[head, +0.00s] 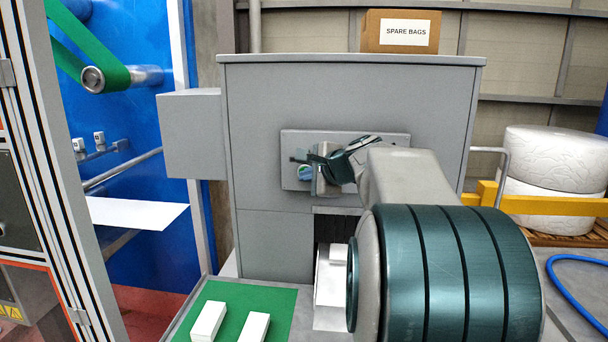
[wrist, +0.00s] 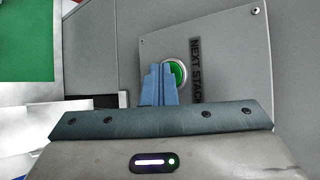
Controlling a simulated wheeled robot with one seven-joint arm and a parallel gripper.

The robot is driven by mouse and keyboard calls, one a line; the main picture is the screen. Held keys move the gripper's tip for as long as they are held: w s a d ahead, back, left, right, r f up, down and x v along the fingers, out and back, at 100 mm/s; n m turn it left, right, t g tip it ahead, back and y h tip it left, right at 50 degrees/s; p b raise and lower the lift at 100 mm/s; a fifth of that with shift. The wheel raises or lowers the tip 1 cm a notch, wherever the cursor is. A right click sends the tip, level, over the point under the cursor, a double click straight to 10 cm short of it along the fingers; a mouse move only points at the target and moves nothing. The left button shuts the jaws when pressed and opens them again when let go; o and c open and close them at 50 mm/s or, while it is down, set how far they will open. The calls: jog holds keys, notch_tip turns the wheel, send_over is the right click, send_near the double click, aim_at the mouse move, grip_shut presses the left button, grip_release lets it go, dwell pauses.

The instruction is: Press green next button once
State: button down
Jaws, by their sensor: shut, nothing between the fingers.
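The green button (wrist: 177,74) sits in a pale ring on a grey plate, beside a label reading "NEXT STACK" in the wrist view. My gripper (wrist: 159,70) is shut and empty. Its blue fingertips overlap the left part of the button in the wrist view. I cannot tell whether they touch it. My arm hides much of the plate in the head view.
The grey cabinet (head: 270,90) has a box marked "SPARE BAGS" (head: 400,30) on top. Below the plate is an opening with white stacks (head: 330,275). A green mat (head: 270,302) with two white blocks lies at lower left. A yellow rail (head: 550,205) is at right.

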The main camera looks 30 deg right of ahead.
dwell(0.4)
jog(key=shift+s+a+f+b, duration=0.1)
jog(key=shift+s+a+b, duration=0.3)
jog(key=shift+s, duration=0.25)
jog(key=shift+s+a+b, duration=0.4)
jog(key=shift+s+a, duration=0.3)
jog(key=shift+s, duration=0.35)
jog(key=shift+s+a+b, duration=0.35)
jog(key=shift+s+a, duration=0.35)
jog(key=shift+s, duration=0.35)
